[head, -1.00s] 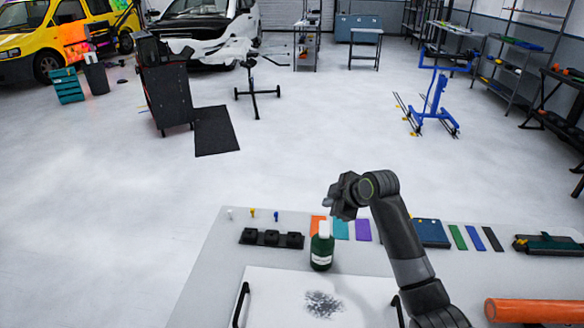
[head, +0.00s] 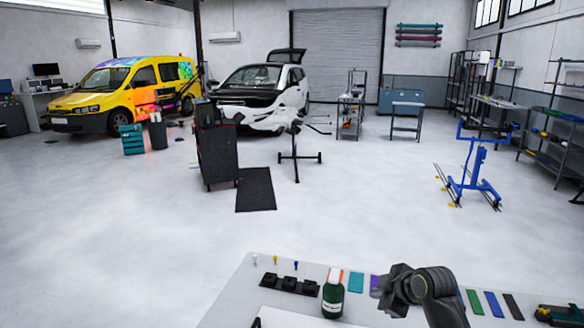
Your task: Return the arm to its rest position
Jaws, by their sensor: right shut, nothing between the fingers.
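My right arm comes in at the lower right of the head view, over the table. Its gripper (head: 392,292) is shut and empty, in front of the colored cards and to the right of the green bottle (head: 333,293). The gripper appears apart from the bottle. My left gripper is not in view.
The light table (head: 238,297) holds a black block rack (head: 290,284), a teal card (head: 355,282) and several colored strips (head: 493,304). A black tool cart (head: 217,155) stands beyond on open floor, with a blue stand (head: 474,180) at right.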

